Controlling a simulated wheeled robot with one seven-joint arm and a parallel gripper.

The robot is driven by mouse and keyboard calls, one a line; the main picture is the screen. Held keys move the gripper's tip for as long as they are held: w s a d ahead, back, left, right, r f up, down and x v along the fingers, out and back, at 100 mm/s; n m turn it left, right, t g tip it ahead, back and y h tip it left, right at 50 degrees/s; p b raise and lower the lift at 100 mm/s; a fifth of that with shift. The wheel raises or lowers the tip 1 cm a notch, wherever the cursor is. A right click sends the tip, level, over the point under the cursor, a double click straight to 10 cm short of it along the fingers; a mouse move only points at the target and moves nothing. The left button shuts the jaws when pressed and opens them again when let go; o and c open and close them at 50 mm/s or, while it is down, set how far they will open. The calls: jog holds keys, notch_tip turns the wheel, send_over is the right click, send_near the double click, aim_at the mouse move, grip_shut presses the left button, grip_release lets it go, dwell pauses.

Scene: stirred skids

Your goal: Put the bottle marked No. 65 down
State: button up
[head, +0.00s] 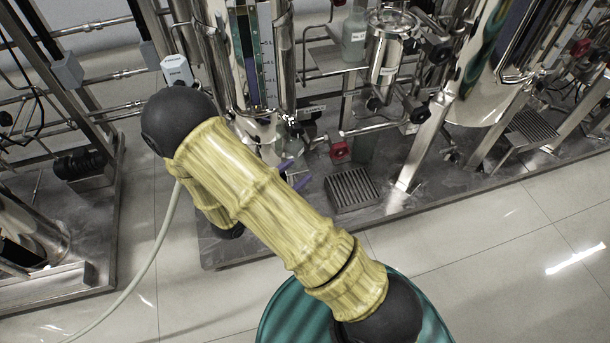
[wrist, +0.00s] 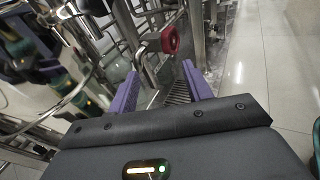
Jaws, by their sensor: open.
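My gripper (wrist: 160,70) is open, with its two purple fingers apart and nothing seen between them in the wrist view. In the head view the purple fingers (head: 293,174) show only in part beyond my yellow-sleeved arm, low over the skid deck. A translucent bottle (head: 354,36) with a white label stands on a shelf at the upper middle of the head view, apart from my gripper. Its marking is too small to read surely.
A red valve part (head: 340,152) is close to my gripper, and a red part (wrist: 171,39) shows beyond the fingers in the wrist view. A slotted grating (head: 352,188) lies on the skid deck (head: 262,238). Steel vessels and pipes crowd behind. Tiled floor (head: 480,235) is clear at right.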

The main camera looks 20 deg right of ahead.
jog(key=s+d+r+m+g+y, duration=0.3)
jog(key=s+d+m+g+y, duration=0.25)
jog(key=s+m+g, duration=0.6)
notch_tip(320, 180, up, 7)
jog(key=w+a+m+t+y, duration=0.1)
jog(key=a+m+t+y, duration=0.1)
jog(key=m+t+y, duration=0.3)
jog(key=m+y, duration=0.4)
jog(key=m, duration=0.2)
jog(key=shift+w+a+r+m+t, duration=0.15)
jog(key=shift+w+a+m+t, duration=0.1)
jog(key=shift+m+t, duration=0.1)
